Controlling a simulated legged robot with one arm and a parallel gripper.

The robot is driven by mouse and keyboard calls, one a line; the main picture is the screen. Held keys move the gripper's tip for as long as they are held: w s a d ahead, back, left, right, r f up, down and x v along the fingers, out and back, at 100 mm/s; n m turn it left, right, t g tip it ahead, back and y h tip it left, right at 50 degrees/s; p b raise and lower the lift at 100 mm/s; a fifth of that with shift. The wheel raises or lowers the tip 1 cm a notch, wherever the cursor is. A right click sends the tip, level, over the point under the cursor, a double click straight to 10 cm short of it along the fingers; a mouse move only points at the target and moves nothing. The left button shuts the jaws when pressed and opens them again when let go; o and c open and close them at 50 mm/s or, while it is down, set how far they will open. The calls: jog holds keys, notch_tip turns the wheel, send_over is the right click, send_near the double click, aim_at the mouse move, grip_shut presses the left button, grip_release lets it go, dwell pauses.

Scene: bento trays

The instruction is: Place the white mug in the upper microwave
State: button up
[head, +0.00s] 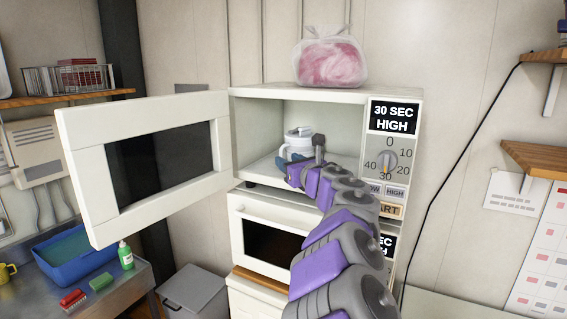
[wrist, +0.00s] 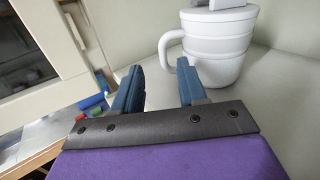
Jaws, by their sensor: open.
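The white mug (head: 297,146) stands upright inside the upper microwave (head: 330,95), on its floor. In the wrist view the mug (wrist: 222,50) shows at the upper right, with its handle toward the left. A grey piece sits on its top. The upper microwave's door (head: 85,180) is swung wide open to the left. My gripper (head: 283,163) is inside the opening, low and in front of the mug. In the wrist view its two blue fingers (wrist: 160,80) are apart with nothing between them, just left of the mug and near its handle.
A lower microwave (head: 270,240) with its door shut stands beneath. A bag of pink contents (head: 330,60) lies on top of the upper microwave. A blue basin (head: 75,255), a green bottle (head: 125,256) and a yellow mug (head: 6,273) are at the lower left.

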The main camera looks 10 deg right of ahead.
jog(key=shift+v, duration=1.95)
jog(key=shift+b, duration=0.3)
